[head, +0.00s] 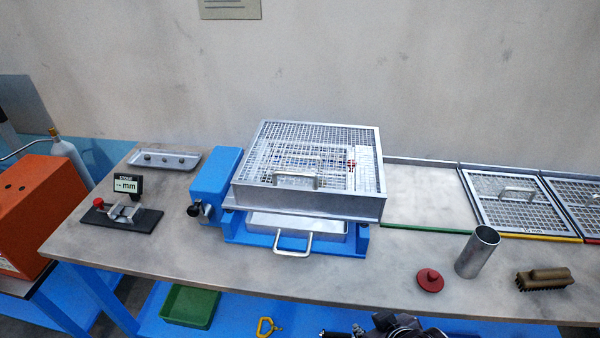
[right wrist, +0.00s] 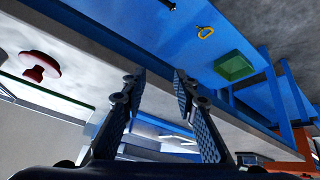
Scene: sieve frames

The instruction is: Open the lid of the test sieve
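The test sieve (head: 310,208) is a square metal box on a blue machine base at the middle of the table. Its mesh lid (head: 270,140) lies flat on top, with a metal handle (head: 297,180) near the front edge. A small red part shows at the lid's right side. My right gripper (head: 395,325) is at the bottom edge of the head view, in front of the table and well apart from the sieve. In the right wrist view its two fingers (right wrist: 157,82) are spread with nothing between them. My left gripper is not in view.
A metal drawer handle (head: 293,244) sticks out below the sieve. A red knobbed lid (head: 430,281), a metal cylinder (head: 477,252) and a brush (head: 544,279) stand on the right. Mesh frames (head: 520,208) lie behind them. A clamp gauge (head: 122,213) stands left.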

